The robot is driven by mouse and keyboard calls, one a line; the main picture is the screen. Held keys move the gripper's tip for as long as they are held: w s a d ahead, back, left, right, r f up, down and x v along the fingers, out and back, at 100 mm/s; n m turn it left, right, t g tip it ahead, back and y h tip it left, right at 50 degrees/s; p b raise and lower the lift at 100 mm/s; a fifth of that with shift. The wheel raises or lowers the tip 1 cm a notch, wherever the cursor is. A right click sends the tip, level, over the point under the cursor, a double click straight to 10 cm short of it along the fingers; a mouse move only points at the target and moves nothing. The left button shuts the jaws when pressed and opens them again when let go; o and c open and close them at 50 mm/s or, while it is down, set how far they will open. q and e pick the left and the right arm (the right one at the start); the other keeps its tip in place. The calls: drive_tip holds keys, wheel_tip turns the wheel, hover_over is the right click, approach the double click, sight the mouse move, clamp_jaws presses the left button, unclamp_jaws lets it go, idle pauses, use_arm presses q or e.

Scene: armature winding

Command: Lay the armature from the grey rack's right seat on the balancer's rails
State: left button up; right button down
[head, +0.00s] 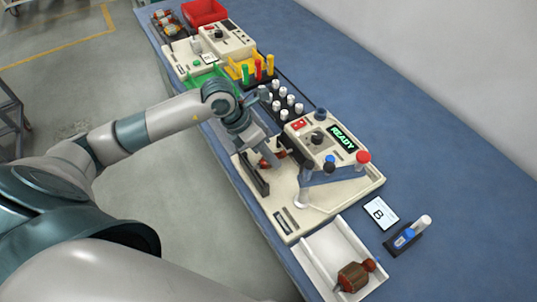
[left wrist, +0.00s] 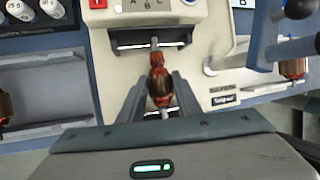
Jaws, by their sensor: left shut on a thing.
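My left gripper (head: 268,157) is over the front side of the cream machine with the READY display (head: 342,136), which appears to be the balancer. It is shut on a red-brown armature (left wrist: 158,78), one finger on each side of its body. In the left wrist view the shaft points away from me, its far end at a dark-and-bright rail (left wrist: 132,46) on the machine. I cannot tell whether the shaft touches the rails. A grey rack (left wrist: 62,131) shows at left in the left wrist view, with a brown part at the picture's edge. My right gripper is not in view.
A white tray (head: 318,266) with another armature (head: 354,277) stands at the near right. The blue bench (head: 400,130) is clear at the back.

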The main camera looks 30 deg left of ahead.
use_arm(q)
drive_tip(key=shift+f+b, duration=0.3)
drive_tip(key=shift+b, duration=0.05)
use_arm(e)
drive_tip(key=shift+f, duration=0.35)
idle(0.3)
use_arm(q)
drive_tip(key=o, duration=1.3)
drive_tip(key=shift+c, duration=0.2)
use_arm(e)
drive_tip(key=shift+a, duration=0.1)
use_arm(q)
drive_tip(key=shift+r, duration=0.1)
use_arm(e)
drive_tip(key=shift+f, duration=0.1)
use_arm(q)
drive_tip(key=shift+s+a+r, duration=0.15)
drive_tip(key=shift+a+r, duration=0.15)
drive_tip(key=shift+r, duration=0.25)
drive_tip(key=b+v, duration=0.4)
drive_tip(key=v, duration=1.2)
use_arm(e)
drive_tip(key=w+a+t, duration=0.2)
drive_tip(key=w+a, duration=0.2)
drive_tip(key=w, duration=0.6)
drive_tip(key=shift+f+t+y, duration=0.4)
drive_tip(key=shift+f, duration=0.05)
